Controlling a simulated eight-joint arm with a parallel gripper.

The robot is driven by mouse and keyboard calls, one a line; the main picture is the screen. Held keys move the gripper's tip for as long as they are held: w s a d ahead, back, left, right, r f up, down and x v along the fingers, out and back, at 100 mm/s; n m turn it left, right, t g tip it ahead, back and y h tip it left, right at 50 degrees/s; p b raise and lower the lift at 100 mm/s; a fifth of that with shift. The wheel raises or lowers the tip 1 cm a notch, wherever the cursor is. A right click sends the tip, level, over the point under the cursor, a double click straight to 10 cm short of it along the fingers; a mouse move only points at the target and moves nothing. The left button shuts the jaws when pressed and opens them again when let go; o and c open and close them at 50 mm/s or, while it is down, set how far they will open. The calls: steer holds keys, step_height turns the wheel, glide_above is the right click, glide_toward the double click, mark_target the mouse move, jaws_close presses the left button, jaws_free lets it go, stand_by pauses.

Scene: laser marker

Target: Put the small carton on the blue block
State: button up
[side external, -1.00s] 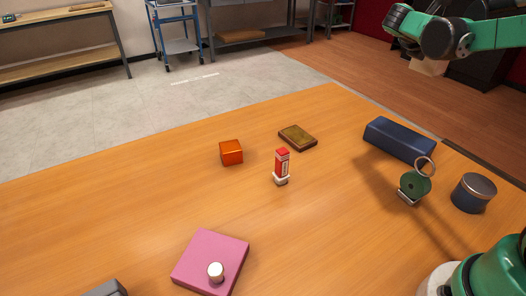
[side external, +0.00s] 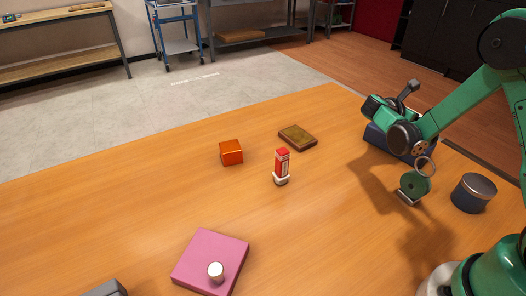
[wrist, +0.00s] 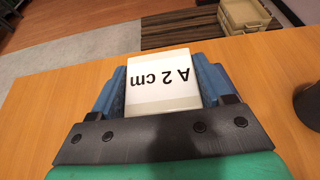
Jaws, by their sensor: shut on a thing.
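My gripper (wrist: 163,92) is shut on the small carton (wrist: 160,70), a white and cream box whose label reads "A 2 cm" upside down in the wrist view. A blue finger stands on each side of it. In the side external view my gripper's fingers and the carton are hidden behind my wrist. The blue block (side external: 373,136) lies on the right part of the table, partly covered by my wrist. My wrist appears over or behind the block. I cannot tell the carton's height or whether it touches the block.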

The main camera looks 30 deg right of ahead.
steer(key=shift+f, duration=0.15)
steer(key=o, duration=1.3)
steer(key=shift+c, duration=0.2)
steer(key=shift+a+r, duration=0.3)
steer(key=shift+a, duration=0.05)
steer(key=s+a+r+m+t+y, duration=0.2)
steer(key=a+m+y, duration=0.2)
steer(key=a+m, duration=0.2)
steer(key=s+a+r+m+t+y, duration=0.2)
steer(key=a+m+y, duration=0.3)
steer(key=a, duration=0.5)
steer(key=s+a+r+m+t+y, duration=0.1)
steer(key=a+r+m+t+y, duration=0.1)
steer(key=a+m, duration=0.5)
steer(key=shift+s+a+t+y, duration=0.4)
steer(key=shift+a+t+y, duration=0.25)
steer(key=shift+y, duration=0.55)
